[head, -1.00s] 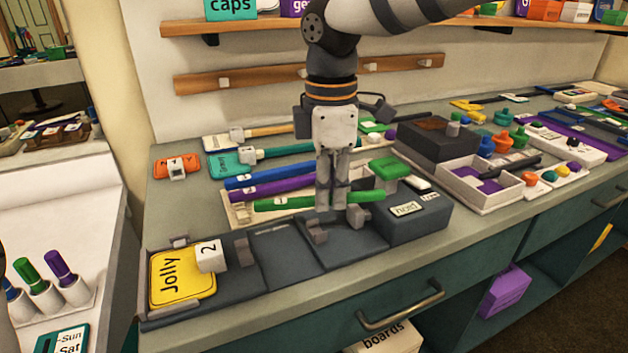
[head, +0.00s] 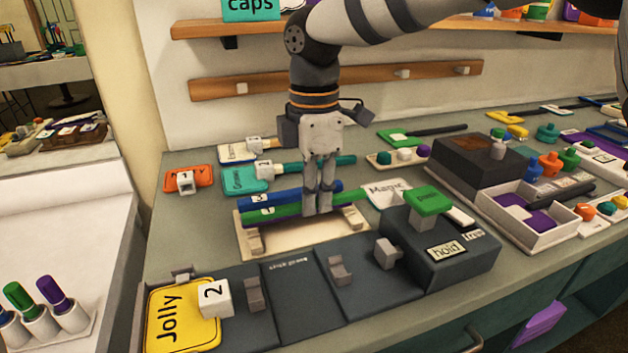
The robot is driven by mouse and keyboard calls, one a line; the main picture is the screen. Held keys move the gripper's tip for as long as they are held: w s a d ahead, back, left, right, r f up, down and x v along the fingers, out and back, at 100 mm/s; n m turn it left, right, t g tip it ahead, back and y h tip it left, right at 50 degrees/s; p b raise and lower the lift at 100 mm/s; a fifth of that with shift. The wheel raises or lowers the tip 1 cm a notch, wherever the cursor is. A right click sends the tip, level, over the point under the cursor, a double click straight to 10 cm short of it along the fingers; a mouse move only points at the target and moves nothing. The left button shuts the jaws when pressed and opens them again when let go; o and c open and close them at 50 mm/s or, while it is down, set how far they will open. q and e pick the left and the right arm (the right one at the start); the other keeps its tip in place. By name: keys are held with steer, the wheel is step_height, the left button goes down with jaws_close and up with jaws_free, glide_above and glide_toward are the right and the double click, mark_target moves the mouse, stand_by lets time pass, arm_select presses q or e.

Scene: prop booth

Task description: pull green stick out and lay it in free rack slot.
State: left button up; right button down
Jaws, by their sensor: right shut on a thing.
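My right gripper (head: 318,211) points down and is shut on the green stick (head: 275,213). The stick lies level across the cream rack (head: 290,244), close in front of a blue stick (head: 290,197). A purple stick shows only in slivers between them. I cannot tell whether the green stick touches the rack. The rack's front strip, with a peg at each end, is bare. The dark station (head: 290,308) in front has upright clips with no stick in them. My left gripper is out of view.
A yellow "Jolly" card (head: 180,318) with a white "2" block stands at the station's left. A dark "hold" block (head: 452,262) with a green paddle (head: 428,199) stands right of the rack. Teal and orange tags lie behind left. A wooden rail runs along the wall.

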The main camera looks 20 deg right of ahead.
mark_target(314, 234)
steer(key=shift+f, duration=0.3)
stand_by(1.1)
steer(key=shift+f, duration=0.85)
steer(key=shift+f, duration=1)
stand_by(1.5)
steer(key=c, duration=1.6)
jaws_free()
steer(key=shift+c, duration=1.4)
steer(key=shift+r, duration=4)
